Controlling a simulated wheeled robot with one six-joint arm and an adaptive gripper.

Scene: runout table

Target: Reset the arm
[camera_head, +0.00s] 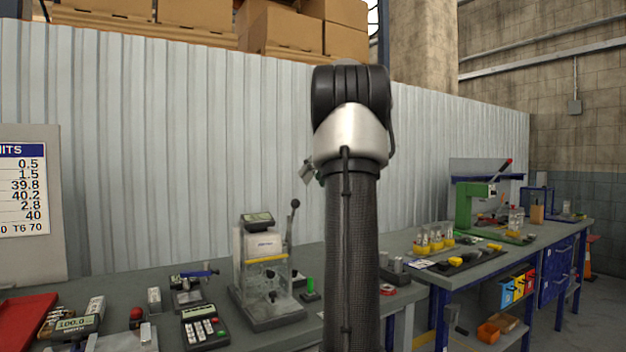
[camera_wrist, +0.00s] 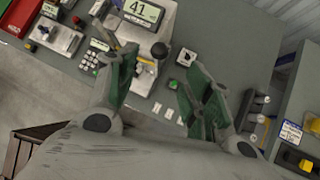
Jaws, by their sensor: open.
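My arm stands upright in the middle of the head view and hides part of the bench behind it. My gripper (camera_wrist: 158,92) shows in the wrist view with its two green-padded fingers spread apart. It is open, and I see nothing held between the fingers. It hangs above the grey bench (camera_wrist: 240,30), over the area by the tester with a display reading 41 (camera_wrist: 142,10). In the head view the gripper itself is mostly hidden behind my arm.
The bench holds a lever tester (camera_head: 262,270), a keypad device (camera_head: 204,328), a red tray (camera_head: 24,318) and a gauge (camera_head: 80,322). A second bench (camera_head: 490,264) at right carries a green press (camera_head: 470,208). A corrugated wall (camera_head: 150,150) stands behind.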

